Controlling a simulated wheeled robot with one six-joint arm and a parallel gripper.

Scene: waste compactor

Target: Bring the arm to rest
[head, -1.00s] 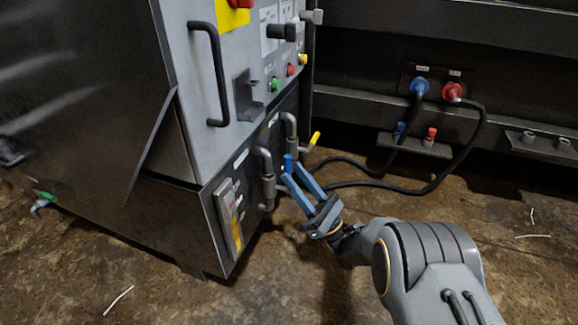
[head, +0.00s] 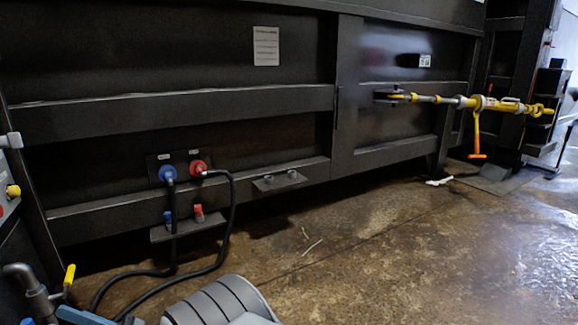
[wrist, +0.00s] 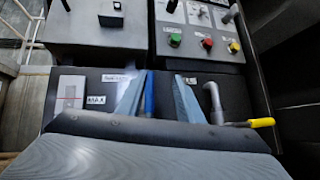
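My gripper (wrist: 160,92) shows in the wrist view with its two blue-grey fingers apart. A blue lever handle (wrist: 149,95) stands between them, close to the left finger; I cannot tell whether they touch. A grey bent pipe (wrist: 214,100) with a yellow handle (wrist: 262,122) is just right of the right finger. In the head view only a blue part of my gripper (head: 84,316) shows at the bottom left edge. My arm's grey link rises at the bottom.
The control panel has green (wrist: 175,40), red (wrist: 207,43) and yellow buttons (wrist: 233,47). A dark container wall (head: 190,110) carries blue (head: 168,173) and red plugs (head: 198,167) with black cables to the floor. A yellow turnbuckle (head: 480,103) hangs at right.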

